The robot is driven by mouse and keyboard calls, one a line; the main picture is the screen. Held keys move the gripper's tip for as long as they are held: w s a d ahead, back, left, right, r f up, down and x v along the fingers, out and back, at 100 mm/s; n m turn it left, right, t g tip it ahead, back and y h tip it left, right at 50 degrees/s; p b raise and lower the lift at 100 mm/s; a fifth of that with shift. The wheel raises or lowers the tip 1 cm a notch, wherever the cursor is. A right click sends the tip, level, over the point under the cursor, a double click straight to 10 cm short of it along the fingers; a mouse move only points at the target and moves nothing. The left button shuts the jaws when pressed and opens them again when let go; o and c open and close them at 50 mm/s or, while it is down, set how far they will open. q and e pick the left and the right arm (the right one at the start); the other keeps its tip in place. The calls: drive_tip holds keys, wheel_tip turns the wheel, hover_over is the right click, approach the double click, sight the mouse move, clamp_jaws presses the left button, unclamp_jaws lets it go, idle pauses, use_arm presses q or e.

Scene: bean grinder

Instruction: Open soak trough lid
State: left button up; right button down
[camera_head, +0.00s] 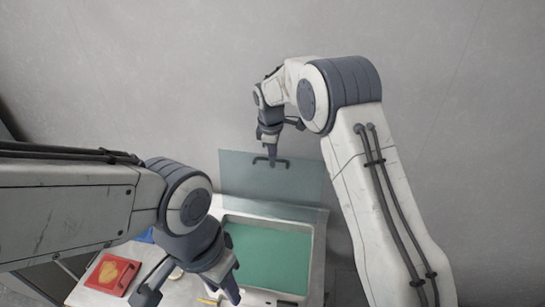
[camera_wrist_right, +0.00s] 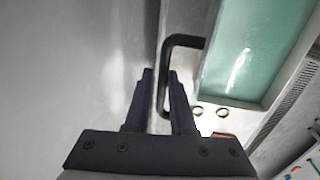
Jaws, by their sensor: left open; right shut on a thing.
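The soak trough (camera_head: 222,222) is a pale rectangular basin with a green interior, and it stands uncovered. It also shows in the right wrist view (camera_wrist_right: 262,50). Its grey-green lid (camera_head: 235,182) stands raised, roughly upright, at the trough's back edge near the wall. A dark bar handle (camera_head: 284,164) is on the lid face; it shows in the right wrist view too (camera_wrist_right: 185,40). My right gripper (camera_head: 271,161) is shut on this handle, its fingers (camera_wrist_right: 159,75) on either side of the bar. My left gripper (camera_head: 190,295) is open and empty, in front and left of the trough.
A red tray (camera_head: 104,287) with a yellow content lies at the left of the counter. A blue thing (camera_head: 146,236) is partly hidden behind my left arm. A small round thing (camera_head: 177,272) lies near my left gripper. The grey wall (camera_head: 200,70) is close behind the lid.

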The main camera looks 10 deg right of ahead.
drive_tip(key=shift+w+d+f, duration=0.1)
drive_tip(key=shift+w+d, duration=0.2)
drive_tip(key=shift+w, duration=0.25)
drive_tip(key=c, duration=0.9)
unclamp_jaws()
drive_tip(key=shift+w+f, duration=0.1)
drive_tip(key=shift+w, duration=0.05)
drive_tip(key=shift+f, duration=0.1)
drive_tip(key=r+b, duration=0.1)
drive_tip(key=r, duration=0.2)
drive_tip(key=s+r+b, duration=0.1)
drive_tip(key=r, duration=0.3)
drive_tip(key=s+a+r+b, duration=0.1)
drive_tip(key=r, duration=0.3)
drive_tip(key=shift+s, duration=0.15)
